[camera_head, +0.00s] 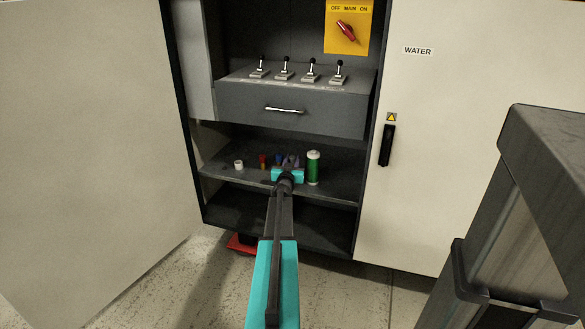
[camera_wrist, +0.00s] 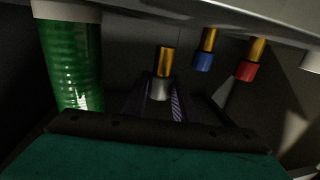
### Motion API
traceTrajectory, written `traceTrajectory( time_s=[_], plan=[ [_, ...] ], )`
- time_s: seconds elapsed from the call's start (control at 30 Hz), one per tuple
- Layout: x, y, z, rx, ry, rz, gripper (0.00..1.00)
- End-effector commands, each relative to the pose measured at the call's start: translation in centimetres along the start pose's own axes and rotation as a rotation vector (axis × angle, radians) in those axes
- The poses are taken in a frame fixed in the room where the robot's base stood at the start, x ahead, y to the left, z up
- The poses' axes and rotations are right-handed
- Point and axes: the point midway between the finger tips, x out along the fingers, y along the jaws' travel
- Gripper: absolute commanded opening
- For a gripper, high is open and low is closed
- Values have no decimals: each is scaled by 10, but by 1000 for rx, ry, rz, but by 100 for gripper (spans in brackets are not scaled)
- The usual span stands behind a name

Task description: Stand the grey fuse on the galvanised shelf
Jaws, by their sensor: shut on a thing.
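The wrist view is upside down, with the shelf surface along its top. My gripper (camera_wrist: 160,98) is shut on the grey fuse (camera_wrist: 159,88), which has a grey body and a brass end (camera_wrist: 165,62) pointing toward the shelf. A dark gap shows between the brass end and the pale shelf band (camera_wrist: 215,17). In the head view my gripper (camera_head: 290,163) is over the cabinet's middle shelf (camera_head: 235,177), between the blue fuse and the green cylinder. The grey fuse is hard to make out there, largely hidden by my gripper.
A green cylinder (camera_head: 313,168) stands close to the right of my gripper. A blue fuse (camera_wrist: 203,60), a red fuse (camera_head: 263,161) and a white piece (camera_head: 239,165) stand to the left. A drawer unit (camera_head: 240,103) with several levers overhangs the shelf.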

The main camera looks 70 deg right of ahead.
Motion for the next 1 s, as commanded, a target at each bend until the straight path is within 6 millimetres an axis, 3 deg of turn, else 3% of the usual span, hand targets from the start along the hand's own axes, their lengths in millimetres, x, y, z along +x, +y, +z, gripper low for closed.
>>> traceTrajectory(
  time_s=[0.03,0.2,0.73,0.77,0.83,0.87,1.0],
  plan=[
    [0,0,12,-1,-2,0,4],
    [-1,0,28,0,-1,0,4],
    [-1,0,32,1,0,0,4],
    [-1,0,33,1,-1,0,27],
    [-1,0,32,1,-1,0,39],
    [-1,0,32,1,-1,0,44],
    [-1,0,32,1,-1,0,44]
  ],
)
